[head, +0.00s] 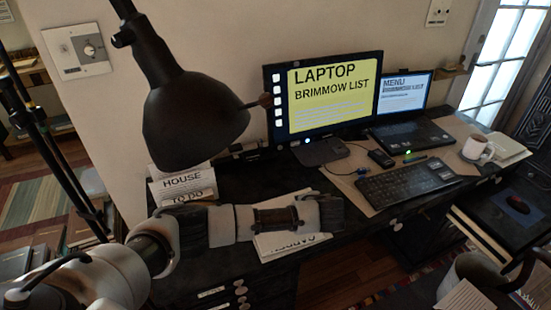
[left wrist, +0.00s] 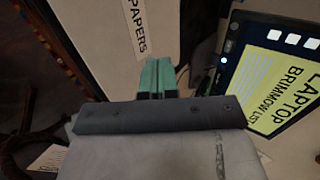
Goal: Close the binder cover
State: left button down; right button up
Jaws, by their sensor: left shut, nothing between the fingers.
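A pale, flat item with a "PAPERS" label (left wrist: 137,25) lies ahead of my left gripper in the left wrist view. I cannot tell if it is the binder or whether a cover stands open. In the head view, white sheets or a folder with partly hidden lettering (head: 291,246) lie at the desk's front edge, partly under my left arm. My left gripper shows green fingers pressed together and empty (left wrist: 158,66); its tips point toward the pale item, and contact is unclear. In the head view its fingers cannot be made out. My right gripper is not in view.
A black lamp (head: 195,115) hangs above my left arm. A monitor (head: 330,95), laptop (head: 412,135), keyboard (head: 408,183) and white mug (head: 477,149) stand on the dark desk. House and to-do papers (head: 182,182) stand at its left end.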

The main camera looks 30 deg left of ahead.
aim_at(305, 238)
pick_arm(q)
jog(key=s+d+f, duration=0.1)
jog(key=f, duration=0.1)
jog(key=s+d+f, duration=0.1)
jog(key=f, duration=0.1)
jog(key=s+d+f+b, duration=0.1)
jog(key=f, duration=0.2)
jog(key=shift+d, duration=0.15)
jog(key=shift+s+d+f, duration=0.1)
jog(key=shift+s+f, duration=0.1)
jog(key=shift+f, duration=0.05)
